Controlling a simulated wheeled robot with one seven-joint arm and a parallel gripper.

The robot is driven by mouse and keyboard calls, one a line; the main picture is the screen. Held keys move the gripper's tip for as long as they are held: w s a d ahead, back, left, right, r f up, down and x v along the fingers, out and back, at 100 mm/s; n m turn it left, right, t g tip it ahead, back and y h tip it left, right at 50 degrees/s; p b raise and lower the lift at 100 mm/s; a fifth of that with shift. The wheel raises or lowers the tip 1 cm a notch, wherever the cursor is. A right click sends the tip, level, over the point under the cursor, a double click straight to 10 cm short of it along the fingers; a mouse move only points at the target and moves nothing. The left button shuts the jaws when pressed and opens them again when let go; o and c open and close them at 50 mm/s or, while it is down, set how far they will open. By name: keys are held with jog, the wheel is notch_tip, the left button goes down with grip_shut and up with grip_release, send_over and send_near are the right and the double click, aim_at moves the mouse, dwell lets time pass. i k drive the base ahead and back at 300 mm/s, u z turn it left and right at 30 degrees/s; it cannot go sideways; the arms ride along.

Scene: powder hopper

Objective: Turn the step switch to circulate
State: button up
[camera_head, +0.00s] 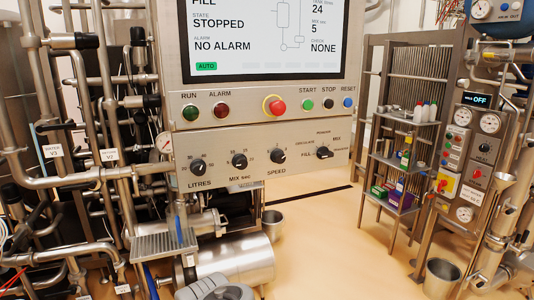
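The step switch (324,153) is a black knob at the right end of the lower row on the steel control panel (235,148). Small labels surround it: FILL at its left, CIRCULATE at its upper left, MIX at its upper right, and others too small to read surely. Its pointer is too small to read with certainty. The screen (265,40) above shows FILL at its top edge, STOPPED, NO ALARM and a green AUTO tag. My gripper is not in view. Grey rounded parts at the bottom edge seem to be my own arm.
Black LITRES (198,167), MIX sec (239,160) and SPEED (278,155) knobs sit left of the switch. A red emergency button (274,106) is above. Pipes crowd the left; a shelf rack (398,150) stands right. The floor before the rack is clear.

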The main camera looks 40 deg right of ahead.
aim_at(323, 152)
jog(key=z, duration=1.55)
jog(key=k, duration=0.5)
jog(key=z, duration=1)
jog(key=i, duration=0.9)
jog(key=u, duration=1.5)
